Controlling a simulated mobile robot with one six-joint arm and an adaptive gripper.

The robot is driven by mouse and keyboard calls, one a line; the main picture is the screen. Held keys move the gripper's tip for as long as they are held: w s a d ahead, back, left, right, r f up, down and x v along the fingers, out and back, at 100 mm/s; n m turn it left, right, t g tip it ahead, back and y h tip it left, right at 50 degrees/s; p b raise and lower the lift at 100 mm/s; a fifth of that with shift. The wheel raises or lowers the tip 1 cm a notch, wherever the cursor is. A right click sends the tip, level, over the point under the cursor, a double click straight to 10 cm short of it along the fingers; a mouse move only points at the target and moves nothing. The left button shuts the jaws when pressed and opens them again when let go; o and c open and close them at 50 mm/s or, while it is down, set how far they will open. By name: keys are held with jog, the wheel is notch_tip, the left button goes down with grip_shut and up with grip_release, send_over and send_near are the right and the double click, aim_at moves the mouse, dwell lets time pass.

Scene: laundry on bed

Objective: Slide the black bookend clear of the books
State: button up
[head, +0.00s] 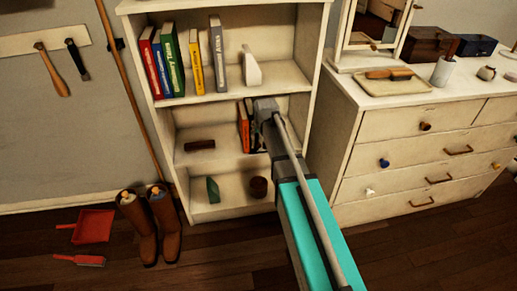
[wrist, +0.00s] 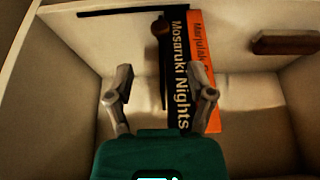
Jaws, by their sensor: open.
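In the wrist view, which looks upside down, the black bookend (wrist: 163,75) is a thin plate seen nearly edge-on. An orange book (wrist: 205,75) stands beyond that; the orange book (head: 243,126) also shows in the head view. My gripper (wrist: 160,72) is open, its fingers apart on either side of the bookend's line; contact cannot be told. In the head view my gripper (head: 266,106) hides the bookend.
A brown block (head: 199,145) lies left on the same shelf; it also shows in the wrist view (wrist: 285,42). The shelf beside the bookend, away from the books, is bare up to the bookcase side wall (wrist: 45,75). More books (head: 168,60) stand above.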

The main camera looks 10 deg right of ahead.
aim_at(259, 144)
jog(key=shift+b+x, duration=3.8)
jog(key=shift+x, duration=0.6)
grip_shut()
